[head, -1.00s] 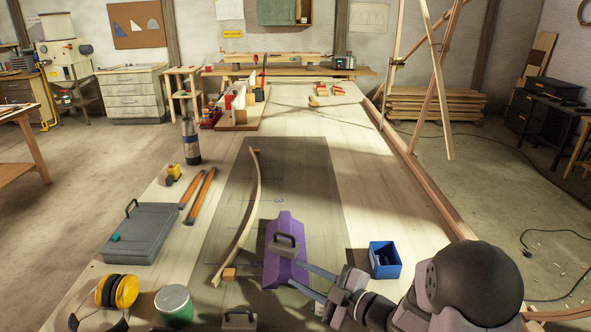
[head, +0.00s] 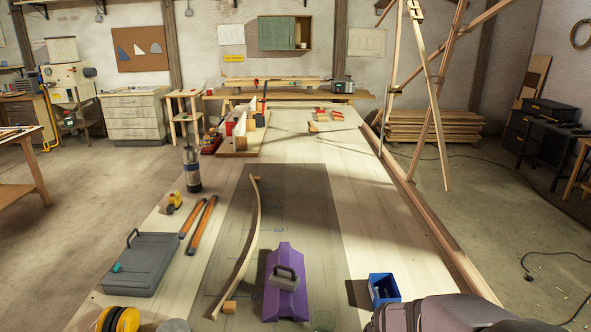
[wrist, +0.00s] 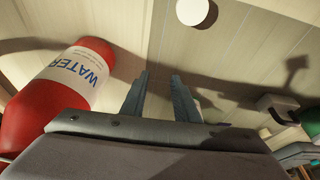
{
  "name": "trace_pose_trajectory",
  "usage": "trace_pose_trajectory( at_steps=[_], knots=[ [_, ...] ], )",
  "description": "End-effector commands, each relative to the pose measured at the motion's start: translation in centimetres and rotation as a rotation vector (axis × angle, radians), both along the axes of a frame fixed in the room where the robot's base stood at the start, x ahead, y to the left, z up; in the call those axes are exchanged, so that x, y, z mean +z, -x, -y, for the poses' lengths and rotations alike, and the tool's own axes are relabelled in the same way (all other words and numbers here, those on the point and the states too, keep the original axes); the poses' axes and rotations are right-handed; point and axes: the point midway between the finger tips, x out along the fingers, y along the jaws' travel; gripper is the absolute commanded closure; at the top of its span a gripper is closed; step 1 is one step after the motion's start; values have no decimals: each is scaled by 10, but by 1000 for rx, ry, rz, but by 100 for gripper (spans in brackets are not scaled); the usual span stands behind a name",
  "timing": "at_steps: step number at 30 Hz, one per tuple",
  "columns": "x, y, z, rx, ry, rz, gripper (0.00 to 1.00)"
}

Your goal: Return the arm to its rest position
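My gripper (wrist: 160,95) shows in the wrist view with its two grey fingers apart and nothing between them. It is out of sight in the head view, where only part of my arm (head: 430,313) shows at the bottom right. The purple form (head: 286,296) with a grey handle stands on the bench, clear of my arm. A thin bent lath (head: 254,230) lies to its left on the dark mat (head: 310,215), with a small wooden block (head: 230,307) near its lower end.
A red cylinder (wrist: 62,90) labelled WATER is close on the left in the wrist view; a white disc (wrist: 192,11) is ahead. A blue box (head: 383,288) stands near my arm. A grey case (head: 142,262) is on the left. The bench's right half is mostly clear.

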Motion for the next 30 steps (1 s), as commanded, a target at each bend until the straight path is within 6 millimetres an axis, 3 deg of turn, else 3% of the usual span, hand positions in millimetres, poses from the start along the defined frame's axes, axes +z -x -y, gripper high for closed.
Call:
trace_pose_trajectory(
  at_steps=[1,6,10,15,30],
  knots=[
    [5,22,-6,-16,-24,-63,72],
    [4,95,-20,-43,-74,-257,72],
    [-8,128,-10,-34,-25,-303,72],
    [-11,142,-3,-25,6,-316,72],
    [-11,143,-3,-24,8,-317,72]
  ],
)
